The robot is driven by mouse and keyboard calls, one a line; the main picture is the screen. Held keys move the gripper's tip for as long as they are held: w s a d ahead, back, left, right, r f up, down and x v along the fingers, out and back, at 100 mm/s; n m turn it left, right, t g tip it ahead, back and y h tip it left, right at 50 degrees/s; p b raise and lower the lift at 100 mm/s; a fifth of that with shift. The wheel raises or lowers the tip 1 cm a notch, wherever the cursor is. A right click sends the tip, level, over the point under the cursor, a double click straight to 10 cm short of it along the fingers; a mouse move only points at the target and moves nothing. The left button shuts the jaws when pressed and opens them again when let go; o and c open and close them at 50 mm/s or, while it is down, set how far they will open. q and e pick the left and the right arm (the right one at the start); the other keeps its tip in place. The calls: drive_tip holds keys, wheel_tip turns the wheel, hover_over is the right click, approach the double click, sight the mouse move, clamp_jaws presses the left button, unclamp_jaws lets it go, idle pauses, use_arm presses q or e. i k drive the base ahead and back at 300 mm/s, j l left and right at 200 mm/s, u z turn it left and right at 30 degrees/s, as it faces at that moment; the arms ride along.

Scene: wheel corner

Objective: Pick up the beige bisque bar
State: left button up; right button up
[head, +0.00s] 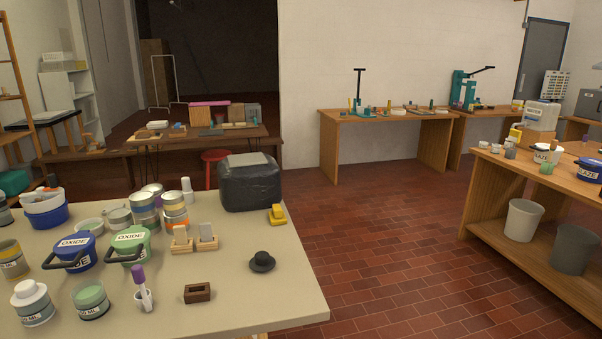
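On the near table at the left, two small wooden holders stand side by side, each with a small upright piece in it. The piece in the left holder (181,246) is pale beige and may be the beige bisque bar (180,233). The piece in the right holder (207,245) is a grey bar (206,231). They are small in the picture, so I cannot be sure which one is bisque. Neither of my grippers is in view.
Several tins stand behind and left of the holders, with a blue oxide tub (74,252) and a green oxide tub (130,246). A dark slotted block (198,292), a black knob-like piece (262,261) and a black-wrapped block (250,187) are nearby. The table's right front is clear.

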sight(179, 231)
drive_tip(key=u, duration=1.4)
drive_tip(key=i+j, duration=0.15)
drive_tip(key=j, duration=0.25)
drive_tip(key=i+j, duration=0.1)
drive_tip(key=j, duration=0.25)
drive_tip(key=i+j, duration=0.15)
drive_tip(key=j, duration=0.25)
drive_tip(key=j+z, duration=0.15)
drive_tip(key=z, duration=0.2)
drive_tip(key=j+z, duration=0.2)
drive_tip(key=z, duration=0.2)
drive_tip(key=j+z, duration=0.35)
drive_tip(key=i+l, duration=0.05)
drive_tip(key=l, duration=0.05)
